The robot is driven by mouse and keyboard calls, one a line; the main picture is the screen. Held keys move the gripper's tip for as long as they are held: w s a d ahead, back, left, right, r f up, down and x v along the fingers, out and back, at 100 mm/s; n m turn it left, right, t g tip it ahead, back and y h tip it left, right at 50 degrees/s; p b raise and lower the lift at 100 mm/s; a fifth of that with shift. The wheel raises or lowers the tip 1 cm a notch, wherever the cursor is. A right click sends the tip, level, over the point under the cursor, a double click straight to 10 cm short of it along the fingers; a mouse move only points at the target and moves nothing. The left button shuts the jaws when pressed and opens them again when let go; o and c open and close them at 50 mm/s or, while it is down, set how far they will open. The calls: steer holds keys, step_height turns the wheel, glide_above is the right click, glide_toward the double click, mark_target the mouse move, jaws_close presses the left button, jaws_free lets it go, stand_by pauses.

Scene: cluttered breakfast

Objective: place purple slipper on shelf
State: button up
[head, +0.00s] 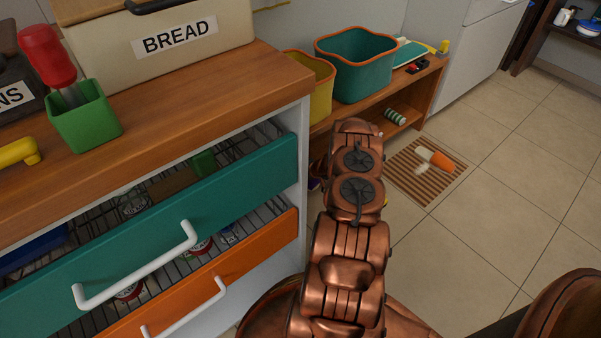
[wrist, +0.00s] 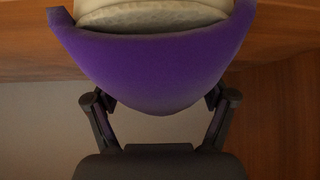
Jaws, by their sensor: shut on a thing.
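The purple slipper (wrist: 158,72) fills the upper middle of the wrist view, with a pale lining or sole at the top edge. My gripper (wrist: 160,103) is shut on its rounded end, one finger at each side. In the head view my copper arm hides the gripper and most of what it holds. The low wooden shelf (head: 428,86) stands beyond the arm, with a top board and a lower level. Wood surfaces show behind the slipper in the wrist view; I cannot tell whether it touches them.
A teal basket (head: 355,72) and a yellow basket (head: 318,97) stand on the shelf top. A striped roll (head: 395,116) lies on the lower level. A brown striped mat (head: 409,190) with an orange-and-white item lies on the tiles. Open teal (head: 190,200) and orange (head: 250,258) drawers are at left.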

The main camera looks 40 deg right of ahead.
steer(key=shift+f, duration=0.1)
steer(key=o, duration=1.1)
steer(key=shift+c, duration=0.2)
steer(key=shift+c, duration=0.5)
steer(key=shift+r+p, duration=2.4)
steer(key=shift+r, duration=2.95)
steer(key=shift+s+a+f, duration=0.1)
steer(key=shift+s+f, duration=0.05)
steer(key=shift+s, duration=0.5)
steer(key=shift+s+a, duration=0.15)
steer(key=shift+s, duration=1.3)
steer(key=shift+s+a, duration=0.1)
steer(key=shift+s, duration=1.35)
steer(key=s+a+p, duration=0.1)
steer(key=s+p, duration=0.1)
steer(key=s, duration=0.6)
steer(key=shift+s, duration=0.4)
